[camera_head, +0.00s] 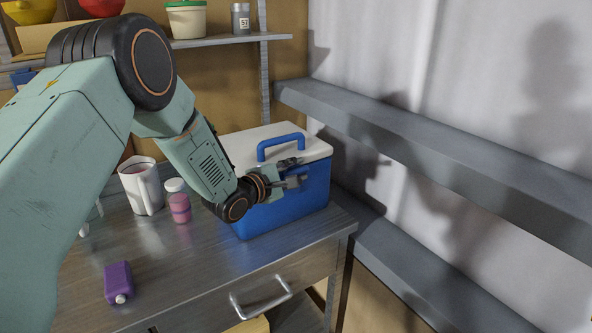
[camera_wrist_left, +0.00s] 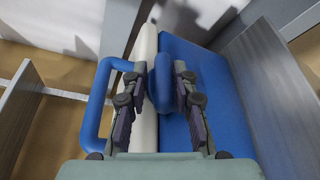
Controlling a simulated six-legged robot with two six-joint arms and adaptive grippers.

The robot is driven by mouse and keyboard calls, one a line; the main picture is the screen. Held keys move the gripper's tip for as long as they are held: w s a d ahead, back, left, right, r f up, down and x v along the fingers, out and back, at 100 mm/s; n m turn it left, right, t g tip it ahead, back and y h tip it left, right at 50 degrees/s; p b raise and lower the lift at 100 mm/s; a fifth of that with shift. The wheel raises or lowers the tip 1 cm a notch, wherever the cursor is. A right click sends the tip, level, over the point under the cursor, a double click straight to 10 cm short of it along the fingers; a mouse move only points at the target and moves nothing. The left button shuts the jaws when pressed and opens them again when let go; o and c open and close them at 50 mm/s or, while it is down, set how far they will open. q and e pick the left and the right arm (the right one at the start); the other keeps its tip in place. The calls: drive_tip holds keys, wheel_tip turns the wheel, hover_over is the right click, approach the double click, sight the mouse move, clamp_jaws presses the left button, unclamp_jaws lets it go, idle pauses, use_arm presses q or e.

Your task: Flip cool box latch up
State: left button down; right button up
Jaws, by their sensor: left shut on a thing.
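The cool box (camera_head: 285,207) has a blue body, a white lid and a blue carry handle (camera_head: 280,143), and stands on the metal workbench. My left gripper (camera_head: 297,173) is at its front face, just below the lid edge. In the left wrist view the blue latch (camera_wrist_left: 166,88) lies between the fingers of my left gripper (camera_wrist_left: 160,85), over the seam of lid and body. The gripper is shut on the latch. The lid looks closed. In the head view the gripper covers most of the latch. My right gripper is not in view.
On the workbench (camera_head: 225,262) left of the box stand a white pitcher (camera_head: 142,188) and a pink jar with a white lid (camera_head: 178,203). A purple carton (camera_head: 118,281) lies near the front. Grey wall ledges (camera_head: 430,150) run along the right.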

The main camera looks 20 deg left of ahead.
use_arm(q)
drive_tip(key=shift+a, duration=0.15)
drive_tip(key=c, duration=1.4)
unclamp_jaws()
drive_tip(key=shift+o, duration=0.7)
drive_tip(key=shift+w+f, duration=0.15)
